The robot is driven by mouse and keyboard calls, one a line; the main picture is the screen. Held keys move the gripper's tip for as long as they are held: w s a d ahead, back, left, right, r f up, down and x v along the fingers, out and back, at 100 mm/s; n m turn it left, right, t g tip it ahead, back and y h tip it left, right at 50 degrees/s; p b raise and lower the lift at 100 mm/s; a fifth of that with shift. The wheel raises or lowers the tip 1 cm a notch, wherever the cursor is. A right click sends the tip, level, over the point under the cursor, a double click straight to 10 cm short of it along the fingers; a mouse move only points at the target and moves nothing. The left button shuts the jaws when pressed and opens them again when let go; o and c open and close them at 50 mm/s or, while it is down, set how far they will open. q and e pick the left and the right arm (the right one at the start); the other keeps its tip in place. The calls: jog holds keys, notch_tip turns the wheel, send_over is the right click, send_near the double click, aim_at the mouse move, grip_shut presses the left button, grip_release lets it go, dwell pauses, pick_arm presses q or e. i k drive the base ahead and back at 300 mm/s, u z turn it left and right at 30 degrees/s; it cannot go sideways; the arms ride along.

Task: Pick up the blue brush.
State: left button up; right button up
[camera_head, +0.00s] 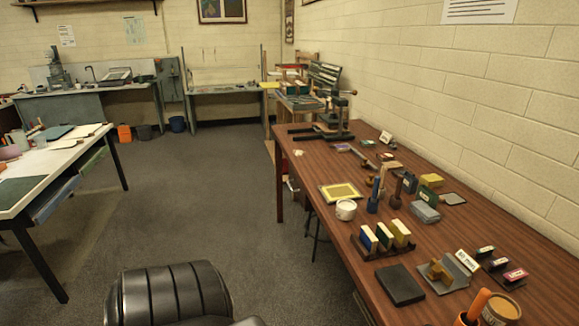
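A small blue upright object (373,196), which may be the blue brush, stands on the brown wooden table (345,240) at the right. It is too small for me to tell its bristles or handle. A dark brown upright tool (396,188) stands just to its right, and a white pot (346,210) stands to its lower left. Neither my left gripper nor my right gripper is in view.
A rack of blue, green and yellow blocks (384,239) and a black slab (400,285) lie nearer on the table. A yellow framed panel (341,192) lies near its left edge. A black padded chair back (172,294) is at the bottom. Grey floor (210,200) is open.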

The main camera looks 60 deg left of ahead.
aim_at(376, 183)
jog(key=u, duration=1.25)
